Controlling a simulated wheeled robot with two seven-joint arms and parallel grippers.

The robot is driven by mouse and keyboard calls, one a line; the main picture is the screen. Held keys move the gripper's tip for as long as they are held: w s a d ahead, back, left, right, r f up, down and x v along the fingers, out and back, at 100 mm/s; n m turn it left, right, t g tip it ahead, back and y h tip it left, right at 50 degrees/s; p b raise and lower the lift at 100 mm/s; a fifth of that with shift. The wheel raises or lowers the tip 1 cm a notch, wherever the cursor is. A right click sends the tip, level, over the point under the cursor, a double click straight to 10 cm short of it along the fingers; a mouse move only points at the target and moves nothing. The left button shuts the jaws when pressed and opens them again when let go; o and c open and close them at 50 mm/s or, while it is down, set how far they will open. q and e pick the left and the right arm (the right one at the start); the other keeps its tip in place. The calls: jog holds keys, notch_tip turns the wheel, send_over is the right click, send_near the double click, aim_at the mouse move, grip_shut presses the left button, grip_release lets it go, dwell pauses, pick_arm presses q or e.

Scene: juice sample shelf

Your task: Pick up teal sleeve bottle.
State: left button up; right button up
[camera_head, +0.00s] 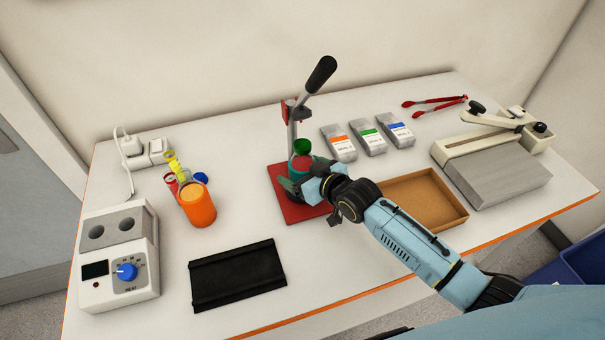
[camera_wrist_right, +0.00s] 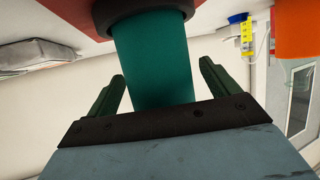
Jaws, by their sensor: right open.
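The teal sleeve bottle (camera_head: 300,163) stands at the lever press, above its red base, with a green top showing in the head view. My right gripper (camera_head: 293,186) is at the bottle, coming from the front right. In the right wrist view the teal sleeve (camera_wrist_right: 152,62) lies between the two fingers of the open gripper (camera_wrist_right: 160,85). Gaps show between the sleeve and both fingers near their tips. The lower part of the bottle is partly hidden by the gripper in the head view. My left gripper is not in view.
The press lever (camera_head: 318,80) rises just behind the bottle over the red base (camera_head: 290,208). An orange cup (camera_head: 199,207) with tubes stands left. A black rack (camera_head: 237,275) lies in front. A brown tray (camera_head: 440,203) is under my right arm. Pouches (camera_head: 368,140) lie behind.

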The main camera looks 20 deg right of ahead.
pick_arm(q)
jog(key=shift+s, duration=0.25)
pick_arm(e)
jog(key=c, duration=1.5)
jog(key=shift+r, duration=0.1)
